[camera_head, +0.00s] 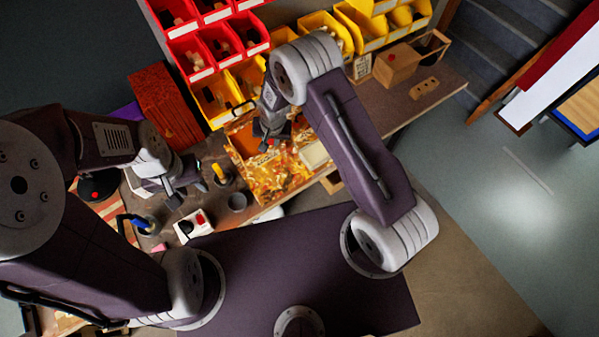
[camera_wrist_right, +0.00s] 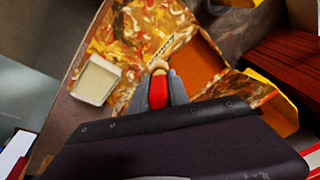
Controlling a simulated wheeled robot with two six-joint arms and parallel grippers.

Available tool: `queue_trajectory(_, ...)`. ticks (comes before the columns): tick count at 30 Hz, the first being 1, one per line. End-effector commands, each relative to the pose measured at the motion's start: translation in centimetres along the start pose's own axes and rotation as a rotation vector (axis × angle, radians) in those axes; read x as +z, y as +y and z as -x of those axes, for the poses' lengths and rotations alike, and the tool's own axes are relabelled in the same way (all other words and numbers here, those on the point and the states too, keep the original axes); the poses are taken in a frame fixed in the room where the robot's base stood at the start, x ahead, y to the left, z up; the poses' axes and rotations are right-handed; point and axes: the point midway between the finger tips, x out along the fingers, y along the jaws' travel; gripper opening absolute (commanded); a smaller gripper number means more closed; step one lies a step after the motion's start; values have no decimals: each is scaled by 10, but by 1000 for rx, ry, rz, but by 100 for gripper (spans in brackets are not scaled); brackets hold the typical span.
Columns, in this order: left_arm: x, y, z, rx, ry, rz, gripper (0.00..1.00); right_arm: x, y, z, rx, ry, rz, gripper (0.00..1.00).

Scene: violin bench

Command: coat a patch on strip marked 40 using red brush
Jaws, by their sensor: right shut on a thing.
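My right gripper (camera_head: 268,143) is over a mottled orange and brown surface (camera_head: 288,180) on the bench. In the right wrist view, its fingers (camera_wrist_right: 160,92) are shut on a red handle with a rounded tan end (camera_wrist_right: 158,90), which looks like the red brush. Its bristles are hidden. I cannot make out a strip marked 40.
A yellow-handled tool (camera_head: 218,171) and a blue-handled tool (camera_head: 140,222) stand near my left gripper. A dark cup (camera_head: 237,202) and a white box with a red button (camera_head: 193,226) are close by. Red bins (camera_head: 190,56) and yellow bins (camera_head: 362,28) line the back.

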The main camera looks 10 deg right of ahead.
Motion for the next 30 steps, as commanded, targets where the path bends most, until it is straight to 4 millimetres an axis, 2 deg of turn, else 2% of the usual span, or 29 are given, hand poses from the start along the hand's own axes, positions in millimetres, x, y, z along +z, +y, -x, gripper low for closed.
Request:
queue_trajectory(1,0,0,-1,0,0,0,36,-18,-18,1,-19,25,1,0)
queue_trajectory(3,0,0,-2,0,0,0,36,-37,-37,5,-36,47,0,0)
queue_trajectory(6,0,0,-2,0,0,0,36,-54,-54,11,-52,69,-2,0)
queue_trajectory(9,0,0,-2,0,0,0,36,-62,-63,14,-60,79,-3,0)
queue_trajectory(14,0,0,-3,0,0,0,36,-65,-65,15,-63,83,-3,0)
queue_trajectory(19,1,0,-8,0,0,0,36,-63,-64,7,-62,82,-3,0)
queue_trajectory(30,4,-1,-36,0,0,0,36,-54,-57,-36,-63,82,-3,0)
